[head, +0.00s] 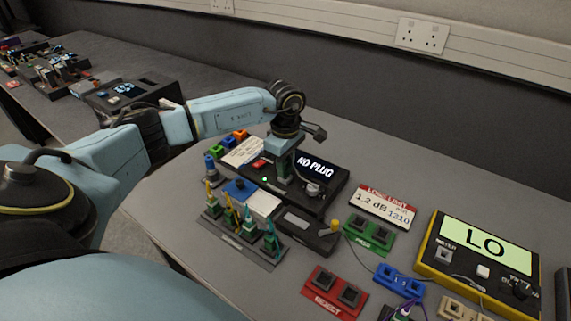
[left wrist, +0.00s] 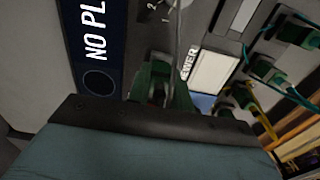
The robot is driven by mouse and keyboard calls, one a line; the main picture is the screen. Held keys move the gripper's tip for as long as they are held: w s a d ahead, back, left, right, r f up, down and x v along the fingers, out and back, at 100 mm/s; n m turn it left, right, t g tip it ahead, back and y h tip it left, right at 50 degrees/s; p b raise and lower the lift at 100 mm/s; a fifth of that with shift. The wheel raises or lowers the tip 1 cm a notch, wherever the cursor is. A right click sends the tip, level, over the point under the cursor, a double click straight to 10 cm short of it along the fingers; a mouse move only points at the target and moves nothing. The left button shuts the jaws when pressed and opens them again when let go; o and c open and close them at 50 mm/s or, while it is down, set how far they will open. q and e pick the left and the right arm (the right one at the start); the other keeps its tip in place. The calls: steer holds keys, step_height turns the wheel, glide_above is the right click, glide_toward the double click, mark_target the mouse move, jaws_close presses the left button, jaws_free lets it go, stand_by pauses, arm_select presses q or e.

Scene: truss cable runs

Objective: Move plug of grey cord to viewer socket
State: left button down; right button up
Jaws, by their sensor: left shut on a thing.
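The viewer (head: 338,190) is a black box on the bench, its display (head: 315,167) reading "NO PLUG"; the display also shows in the left wrist view (left wrist: 93,35). My left gripper (head: 285,172) points down over the viewer, left of the display. In the left wrist view the gripper (left wrist: 160,95) is shut on the plug, mostly hidden between green finger-like parts. A grey cord (left wrist: 176,38) runs up the picture from there. A partly covered label (left wrist: 190,62) ending "EWER" is beside it. I cannot tell whether the plug is seated in a socket. My right gripper is out of view.
A rack (head: 240,240) holds several green plugs with yellow and teal cords, in front of the viewer. Green (head: 370,235), red (head: 335,293) and blue (head: 398,279) socket blocks stand to the right. A yellow meter (head: 430,253) reads "LO". Bare bench lies behind.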

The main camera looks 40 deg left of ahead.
arm_select(q)
steer(key=shift+f+b, duration=0.35)
steer(key=shift+f, duration=0.05)
stand_by(0.9)
steer(key=c, duration=1.2)
jaws_free()
steer(key=shift+r+p, duration=1.8)
steer(key=shift+r, duration=0.7)
steer(key=shift+r, duration=0.1)
steer(key=shift+r+p, duration=1.45)
steer(key=shift+r, duration=0.5)
steer(key=shift+f, duration=0.1)
